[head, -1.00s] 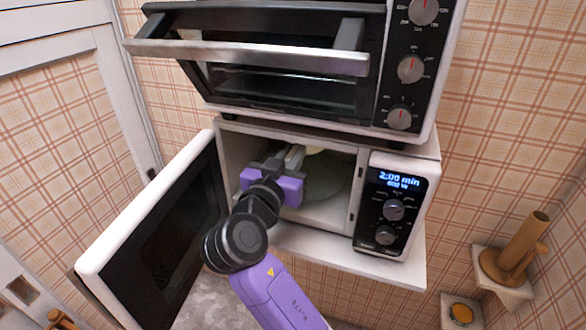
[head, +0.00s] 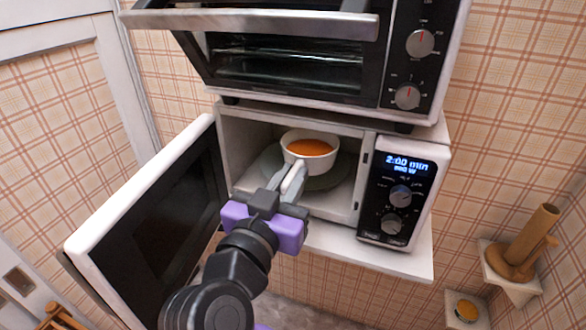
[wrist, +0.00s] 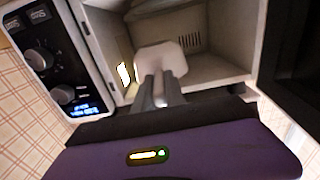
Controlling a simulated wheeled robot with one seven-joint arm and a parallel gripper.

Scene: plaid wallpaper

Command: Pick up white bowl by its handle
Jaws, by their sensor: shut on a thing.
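The white bowl (head: 326,160), with orange contents, is inside the open microwave (head: 228,150), above or on its round turntable plate (head: 325,183); I cannot tell if it touches. Its handle points toward me. My gripper (head: 292,180) reaches in through the doorway and its fingers are shut on the bowl's handle. In the wrist view, a white part of the bowl (wrist: 160,58) shows just beyond the fingertips (wrist: 160,92); the rest of the bowl is hidden there.
The microwave door (head: 160,220) stands open at the left. The control panel (head: 400,195) is on the right. A toaster oven (head: 430,75) with its door partly open sits above.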

